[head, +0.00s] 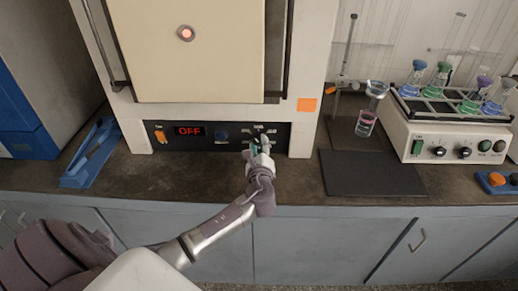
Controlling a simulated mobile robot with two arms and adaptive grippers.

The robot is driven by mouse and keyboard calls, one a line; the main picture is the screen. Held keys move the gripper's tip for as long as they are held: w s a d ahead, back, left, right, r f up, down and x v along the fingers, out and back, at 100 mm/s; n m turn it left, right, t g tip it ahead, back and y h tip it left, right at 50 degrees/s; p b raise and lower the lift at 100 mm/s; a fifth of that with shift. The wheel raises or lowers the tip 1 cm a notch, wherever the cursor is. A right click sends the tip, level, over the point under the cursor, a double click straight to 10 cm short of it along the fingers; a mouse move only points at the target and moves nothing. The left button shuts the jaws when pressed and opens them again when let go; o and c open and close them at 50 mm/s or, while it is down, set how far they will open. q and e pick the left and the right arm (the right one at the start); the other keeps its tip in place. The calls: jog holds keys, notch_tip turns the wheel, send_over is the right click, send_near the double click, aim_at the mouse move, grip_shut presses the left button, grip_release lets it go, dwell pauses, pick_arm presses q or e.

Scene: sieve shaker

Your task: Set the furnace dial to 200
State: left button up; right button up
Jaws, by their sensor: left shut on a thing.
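The furnace (306,60) stands at the back of the bench with a cream door (185,65). My left gripper (256,146) is at the right part of this panel, shut on the dial, which my fingers largely hide. Marks show around the dial, too small to read. My right gripper is not in view.
A black mat (370,173) lies to the right of the furnace, near a glass flask (367,118) and a stand. A shaker (450,135) with several flasks stands at the far right. A blue rack (92,152) is at the left.

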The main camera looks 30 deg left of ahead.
pick_arm(q)
jog(key=n+b, duration=0.2)
jog(key=n, duration=0.2)
jog(key=shift+f, duration=0.1)
jog(key=n+b, duration=0.2)
jog(key=n, duration=0.2)
jog(key=shift+n+h, duration=0.3)
jog(key=shift+h, duration=0.1)
jog(key=n+b, duration=0.1)
jog(key=n, duration=0.3)
jog(key=shift+b, duration=0.3)
jog(key=shift+a+n+h+b, duration=0.1)
jog(key=shift+n+h+b, duration=0.25)
jog(key=shift+n, duration=1.15)
jog(key=shift+t, duration=0.3)
jog(key=o, duration=1.2)
jog(key=shift+r, duration=0.2)
jog(key=shift+c, duration=0.2)
jog(key=shift+s, duration=0.1)
